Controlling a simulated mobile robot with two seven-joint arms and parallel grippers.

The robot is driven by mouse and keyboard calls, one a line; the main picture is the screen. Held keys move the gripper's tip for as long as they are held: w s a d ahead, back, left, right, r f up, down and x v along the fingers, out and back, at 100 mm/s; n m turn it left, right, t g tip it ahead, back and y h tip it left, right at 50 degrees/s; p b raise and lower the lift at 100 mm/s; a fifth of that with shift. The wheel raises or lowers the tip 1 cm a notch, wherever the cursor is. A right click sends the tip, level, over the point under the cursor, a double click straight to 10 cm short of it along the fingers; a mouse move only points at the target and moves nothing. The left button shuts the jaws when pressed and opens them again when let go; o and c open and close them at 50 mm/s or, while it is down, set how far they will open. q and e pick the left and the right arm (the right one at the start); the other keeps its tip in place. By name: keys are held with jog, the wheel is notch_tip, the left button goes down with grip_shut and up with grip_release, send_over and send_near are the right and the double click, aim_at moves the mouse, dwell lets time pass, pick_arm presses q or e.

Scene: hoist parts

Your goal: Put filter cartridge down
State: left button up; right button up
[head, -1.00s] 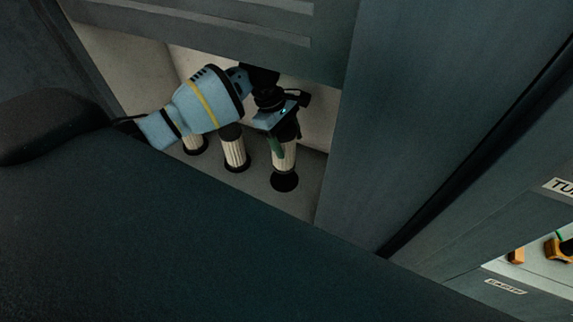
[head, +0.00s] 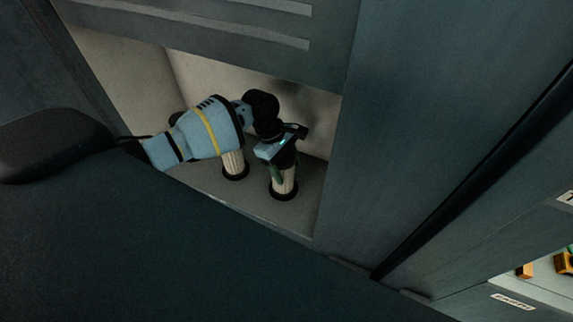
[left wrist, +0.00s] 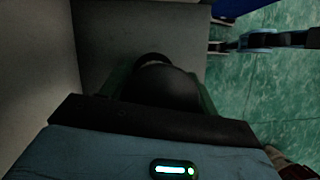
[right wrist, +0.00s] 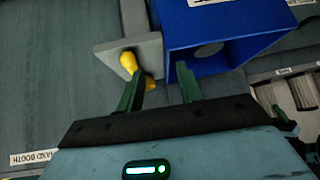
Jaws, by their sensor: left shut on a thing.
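My left gripper (head: 281,160) is shut on the upper part of a filter cartridge (head: 284,186), a pale ribbed cylinder with black ends. The cartridge is roughly upright inside a cabinet bay, its black base close to the shelf (head: 247,203). I cannot tell whether it touches. In the left wrist view a dark round cartridge end (left wrist: 165,85) fills the space between the green fingers (left wrist: 160,88). A similar cartridge (head: 234,164) stands to the left, partly behind my left arm. My right gripper (right wrist: 158,88) is open and empty in the right wrist view.
A dark wall panel (head: 430,110) bounds the bay on the right, and a slatted panel (head: 230,35) hangs above. In the right wrist view, a blue box (right wrist: 230,38) and a grey plate with a yellow knob (right wrist: 128,62) are close to the right fingers.

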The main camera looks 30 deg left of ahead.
jog(key=shift+w+r, duration=0.1)
pick_arm(q)
jog(key=o, duration=1.1)
jog(key=shift+f, duration=0.1)
jog(key=shift+o, duration=0.2)
pick_arm(e)
jog(key=shift+a, duration=0.1)
pick_arm(q)
jog(key=p+v, duration=0.1)
jog(key=v, duration=1.1)
jog(key=shift+p, duration=0.3)
pick_arm(e)
jog(key=shift+w+d+r, duration=0.2)
jog(key=shift+w+r, duration=0.4)
jog(key=shift+r, duration=0.35)
pick_arm(q)
jog(key=shift+d, duration=0.1)
